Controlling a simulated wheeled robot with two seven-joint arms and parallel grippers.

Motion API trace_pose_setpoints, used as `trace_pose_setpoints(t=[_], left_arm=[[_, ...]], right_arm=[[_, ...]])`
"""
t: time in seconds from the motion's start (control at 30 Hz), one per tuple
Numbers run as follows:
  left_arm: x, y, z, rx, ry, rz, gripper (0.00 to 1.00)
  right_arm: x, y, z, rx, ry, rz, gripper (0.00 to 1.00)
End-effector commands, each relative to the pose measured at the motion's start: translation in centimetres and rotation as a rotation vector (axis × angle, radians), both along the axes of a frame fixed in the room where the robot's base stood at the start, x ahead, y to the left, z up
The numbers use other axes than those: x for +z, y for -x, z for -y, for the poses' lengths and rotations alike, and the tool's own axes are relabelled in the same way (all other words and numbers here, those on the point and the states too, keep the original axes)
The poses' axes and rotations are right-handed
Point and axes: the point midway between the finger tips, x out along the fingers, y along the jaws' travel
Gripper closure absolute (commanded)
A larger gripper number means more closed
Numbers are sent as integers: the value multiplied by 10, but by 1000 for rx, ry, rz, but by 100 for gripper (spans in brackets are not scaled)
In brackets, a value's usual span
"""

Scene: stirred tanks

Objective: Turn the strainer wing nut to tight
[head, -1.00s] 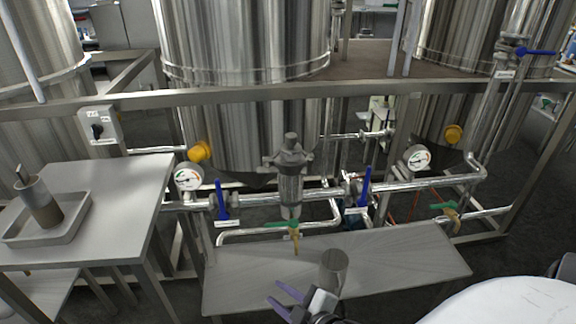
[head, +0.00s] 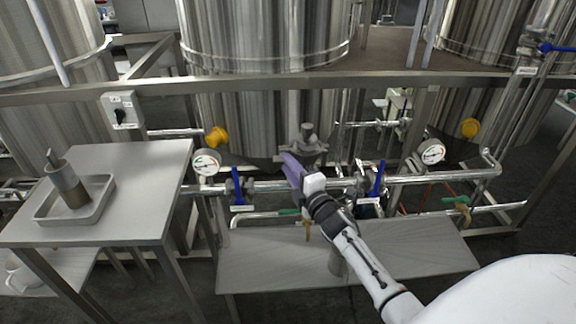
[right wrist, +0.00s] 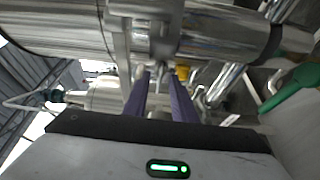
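The strainer (head: 306,143) is a grey metal fitting with a flanged top and a round knob-like cap. It stands on the pipe in front of the middle tank. The wing nut is too small to pick out. My right gripper (head: 291,165) has purple fingers, reaches up from the lower right, and covers the strainer's lower body in the head view. My left gripper is out of view.
Blue-handled valves (head: 237,187) (head: 377,180) and pressure gauges (head: 206,162) (head: 432,152) flank the strainer. A green-handled valve (right wrist: 292,90) is near at right in the wrist view. A low bench (head: 260,265) lies below. A tray (head: 50,215) is on the left table.

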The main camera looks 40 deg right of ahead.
Motion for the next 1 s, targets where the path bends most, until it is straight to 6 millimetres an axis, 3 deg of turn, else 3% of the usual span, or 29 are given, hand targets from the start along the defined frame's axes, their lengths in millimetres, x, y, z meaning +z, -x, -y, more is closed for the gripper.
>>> trace_pose_setpoints(t=[0.37,0.4,0.53,1.0], left_arm=[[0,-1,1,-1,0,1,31],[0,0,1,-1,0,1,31],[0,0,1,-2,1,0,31],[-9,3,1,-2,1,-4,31]], right_arm=[[0,-8,1,0,0,-1,76],[0,-8,1,0,0,0,77],[0,-8,1,0,0,-1,99],[-3,-8,1,-1,-38,22,100]])
